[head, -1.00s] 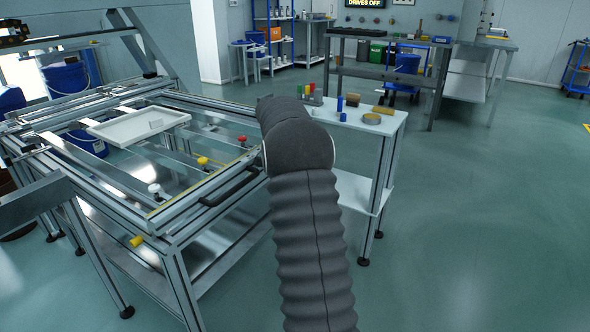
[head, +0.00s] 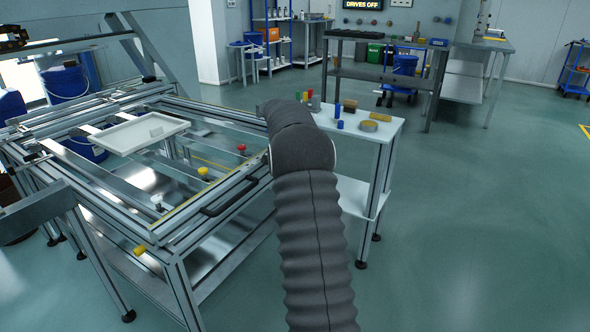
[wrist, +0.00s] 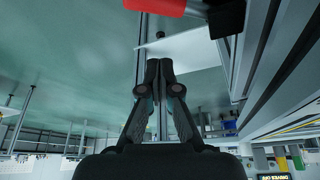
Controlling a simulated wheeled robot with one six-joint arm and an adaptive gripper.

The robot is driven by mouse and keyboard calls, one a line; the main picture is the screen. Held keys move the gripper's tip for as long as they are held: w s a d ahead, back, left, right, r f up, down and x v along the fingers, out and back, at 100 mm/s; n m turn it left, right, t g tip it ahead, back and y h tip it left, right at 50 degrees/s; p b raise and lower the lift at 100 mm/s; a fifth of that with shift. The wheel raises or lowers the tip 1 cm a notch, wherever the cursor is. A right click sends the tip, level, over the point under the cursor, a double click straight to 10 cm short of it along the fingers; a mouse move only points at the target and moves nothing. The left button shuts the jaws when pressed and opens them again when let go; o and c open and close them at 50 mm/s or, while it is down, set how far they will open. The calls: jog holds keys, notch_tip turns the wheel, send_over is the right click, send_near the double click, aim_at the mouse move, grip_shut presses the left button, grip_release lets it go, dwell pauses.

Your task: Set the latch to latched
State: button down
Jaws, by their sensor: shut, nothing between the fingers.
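In the wrist view my gripper (wrist: 157,68) is shut, its two fingertips together with nothing between them. A red handle (wrist: 168,5) with a black end (wrist: 228,18) crosses the top edge of the wrist view, apart from the fingertips and partly out of frame. I cannot tell for sure whether it is the latch. In the head view the panel fixture (head: 180,236) stands at left, with a red knob (head: 241,148), a yellow knob (head: 203,172) and a white knob (head: 157,199). My arm hides my gripper and the fixture's far right corner there.
A black bar handle (head: 230,198) runs along the fixture's front rail. A yellow-ended piece (head: 139,250) sticks out at its near corner. A white tray (head: 112,141) lies on the frame. A small table (head: 350,128) with blocks stands just right of my arm. Floor at right is clear.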

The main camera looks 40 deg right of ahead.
jog(key=v, duration=1)
jog(key=shift+w+b, duration=0.3)
jog(key=shift+w, duration=0.1)
jog(key=shift+d+r, duration=0.1)
